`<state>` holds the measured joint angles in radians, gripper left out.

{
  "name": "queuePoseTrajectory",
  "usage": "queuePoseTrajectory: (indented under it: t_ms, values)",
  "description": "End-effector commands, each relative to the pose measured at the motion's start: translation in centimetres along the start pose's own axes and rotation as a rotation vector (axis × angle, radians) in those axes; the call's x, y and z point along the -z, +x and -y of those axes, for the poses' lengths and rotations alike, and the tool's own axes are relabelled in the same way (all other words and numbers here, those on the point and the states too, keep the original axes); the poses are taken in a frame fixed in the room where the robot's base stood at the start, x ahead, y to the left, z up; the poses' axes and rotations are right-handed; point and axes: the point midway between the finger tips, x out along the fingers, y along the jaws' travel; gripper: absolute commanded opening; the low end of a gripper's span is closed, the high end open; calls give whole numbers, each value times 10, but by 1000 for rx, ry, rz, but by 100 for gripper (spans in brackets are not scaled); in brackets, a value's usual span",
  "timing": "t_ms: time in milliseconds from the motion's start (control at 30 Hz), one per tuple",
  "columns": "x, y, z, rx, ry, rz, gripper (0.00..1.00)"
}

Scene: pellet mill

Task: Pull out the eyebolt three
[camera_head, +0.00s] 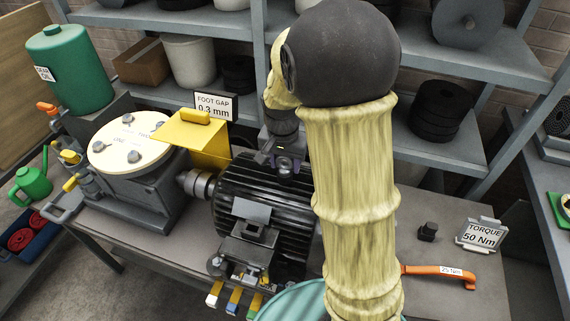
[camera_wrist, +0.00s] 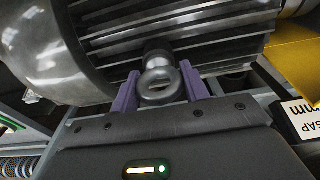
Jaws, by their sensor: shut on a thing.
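A grey steel eyebolt (camera_wrist: 158,84) stands on the finned body of the dark motor (camera_wrist: 200,25), its ring between my two purple fingers in the wrist view. My gripper (camera_wrist: 160,91) is shut on the eyebolt, and its shank meets the motor housing. In the head view my gripper (camera_head: 288,167) is at the top of the motor (camera_head: 240,185), below my dark wrist. The eyebolt cannot be made out there, and my pale yellow arm covers the motor's right side.
A yellow guard (camera_head: 205,145) with a "FOOT GAP 0.3 mm" sign (camera_head: 212,106) stands left of the motor. An orange-handled wrench (camera_head: 440,271) and a "TORQUE 50 Nm" sign (camera_head: 481,235) are on the bench at right. Shelves (camera_head: 440,150) rise behind.

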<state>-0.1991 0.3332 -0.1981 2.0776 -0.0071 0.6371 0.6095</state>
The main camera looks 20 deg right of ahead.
Motion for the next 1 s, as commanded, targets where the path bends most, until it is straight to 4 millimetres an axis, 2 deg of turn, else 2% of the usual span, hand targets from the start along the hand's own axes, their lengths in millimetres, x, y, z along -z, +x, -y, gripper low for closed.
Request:
queuePoseTrajectory:
  t_ms: [267, 1000]
  values:
    - [0, -3, 0, 0, 0, 0, 23]
    - [4, -33, 0, 1, 0, -1, 23]
